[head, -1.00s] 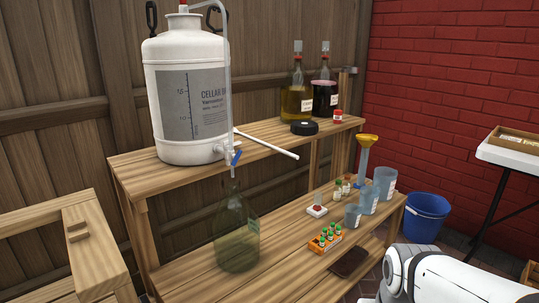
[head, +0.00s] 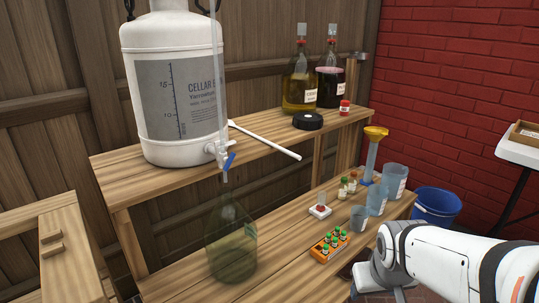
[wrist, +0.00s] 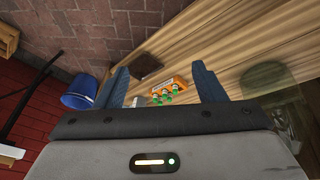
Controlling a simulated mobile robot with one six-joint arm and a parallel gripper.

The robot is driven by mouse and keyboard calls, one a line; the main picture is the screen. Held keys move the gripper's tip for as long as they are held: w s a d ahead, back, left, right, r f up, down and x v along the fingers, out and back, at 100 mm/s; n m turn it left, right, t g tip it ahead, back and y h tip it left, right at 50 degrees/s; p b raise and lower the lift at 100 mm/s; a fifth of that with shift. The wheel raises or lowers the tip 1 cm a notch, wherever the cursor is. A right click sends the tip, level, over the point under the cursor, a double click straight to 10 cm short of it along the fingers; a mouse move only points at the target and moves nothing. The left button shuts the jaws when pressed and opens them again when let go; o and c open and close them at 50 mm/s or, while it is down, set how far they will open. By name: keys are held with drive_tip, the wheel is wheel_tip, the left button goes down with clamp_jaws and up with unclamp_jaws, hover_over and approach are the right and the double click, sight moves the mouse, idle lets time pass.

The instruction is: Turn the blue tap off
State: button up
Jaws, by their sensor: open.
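The blue tap (head: 229,161) is a small lever on the white spigot low on the front of the white fermenter (head: 180,85). The fermenter stands on the upper shelf. The blue lever is tilted, and a thin clear tube runs up beside it. A green glass carboy (head: 231,242) stands below the tap on the lower shelf. My gripper shows in the wrist view (wrist: 158,88), its two blue-grey fingers wide apart with nothing between them close up. In the head view my arm is at the lower right, well away from the tap; the fingertips are not visible there.
A white rod (head: 265,140) juts over the upper shelf's edge. A blue bucket (head: 436,207) is on the floor at right.

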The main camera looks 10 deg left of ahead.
drive_tip(key=shift+o, duration=0.4)
drive_tip(key=w+a+r+n+t+y+p, duration=0.1)
drive_tip(key=w+a+r+n+t, duration=0.2)
drive_tip(key=w, duration=0.6)
drive_tip(key=shift+a+n+t, duration=0.4)
drive_tip(key=shift+a+n, duration=0.2)
drive_tip(key=shift+a, duration=0.25)
drive_tip(key=n+t+y+p, duration=0.4)
drive_tip(key=n+y+p, duration=0.1)
drive_tip(key=n+y, duration=0.85)
approach(231, 163)
drive_tip(key=x, duration=0.3)
drive_tip(key=shift+n+h, duration=0.25)
drive_tip(key=b+x, duration=0.1)
drive_tip(key=x, duration=0.6)
drive_tip(key=shift+w+a+r, duration=0.1)
drive_tip(key=shift+w+a, duration=0.1)
drive_tip(key=shift+a, duration=0.1)
drive_tip(key=shift+c, duration=0.6)
drive_tip(key=c, duration=0.9)
